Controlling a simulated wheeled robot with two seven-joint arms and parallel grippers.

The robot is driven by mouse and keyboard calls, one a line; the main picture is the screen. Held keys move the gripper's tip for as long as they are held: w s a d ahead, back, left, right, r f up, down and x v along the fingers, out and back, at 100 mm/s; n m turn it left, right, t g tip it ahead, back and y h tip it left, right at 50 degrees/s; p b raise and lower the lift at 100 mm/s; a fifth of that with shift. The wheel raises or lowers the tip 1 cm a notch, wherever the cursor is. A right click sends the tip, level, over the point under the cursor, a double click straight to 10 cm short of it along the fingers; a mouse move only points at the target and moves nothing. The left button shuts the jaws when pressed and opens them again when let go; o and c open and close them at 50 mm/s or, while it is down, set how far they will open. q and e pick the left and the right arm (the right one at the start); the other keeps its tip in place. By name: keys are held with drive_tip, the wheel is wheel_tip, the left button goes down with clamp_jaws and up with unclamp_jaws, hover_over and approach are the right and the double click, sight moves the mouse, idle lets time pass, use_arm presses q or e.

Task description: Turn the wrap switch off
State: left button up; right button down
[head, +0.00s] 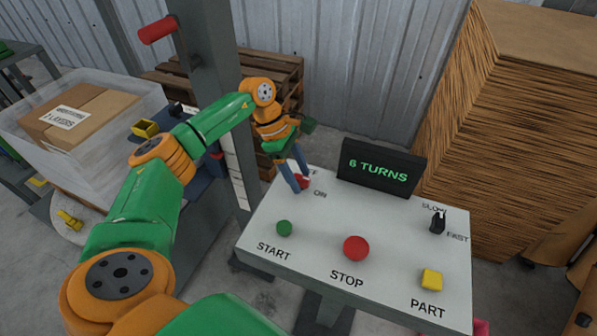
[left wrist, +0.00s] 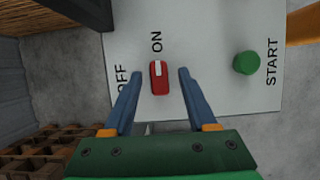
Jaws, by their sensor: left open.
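The wrap switch is a small red knob (head: 304,181) with OFF and ON lettering, at the far left corner of the pale control panel (head: 320,229). In the left wrist view the red switch (left wrist: 158,82) has a white mark on its end towards the word ON. My left gripper (head: 302,184) is open, its two blue fingers over the panel at the switch. In the left wrist view the left gripper (left wrist: 159,72) has one finger on each side of the switch, with gaps between. The fingers partly hide the switch and OFF in the head view.
The panel also carries a green START button (head: 284,228), a red STOP button (head: 356,248), a yellow PART button (head: 432,279) and a black SLOW/FAST selector (head: 437,223). A black display (head: 381,168) reading "6 TURNS" stands behind. A grey post (head: 217,80) rises near my left arm.

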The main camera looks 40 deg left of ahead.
use_arm(q)
clamp_jaws()
drive_tip(key=shift+n, duration=0.3)
drive_tip(key=n+t, duration=0.1)
drive_tip(key=n, duration=0.2)
drive_tip(key=shift+y+b, duration=0.3)
drive_tip(key=shift+b, duration=0.1)
drive_tip(key=n+t, duration=0.1)
drive_tip(key=n, duration=0.1)
drive_tip(key=n+y+b, duration=0.1)
drive_tip(key=n, duration=0.1)
drive_tip(key=shift+s+d+f+n+t, duration=0.1)
drive_tip(key=shift+s+n+t, duration=0.05)
drive_tip(key=shift+n+t, duration=0.2)
drive_tip(key=n+y+b, duration=0.1)
drive_tip(key=n, duration=0.1)
drive_tip(key=n+t+y+b, duration=0.1)
drive_tip(key=n, duration=0.2)
drive_tip(key=shift+d+b, duration=0.15)
drive_tip(key=shift+b, duration=0.25)
drive_tip(key=n, duration=0.2)
drive_tip(key=n+y+b, duration=0.1)
drive_tip(key=n, duration=0.1)
drive_tip(key=shift+d+y, duration=0.1)
drive_tip(key=shift+y, duration=0.2)
drive_tip(key=shift+n, duration=0.45)
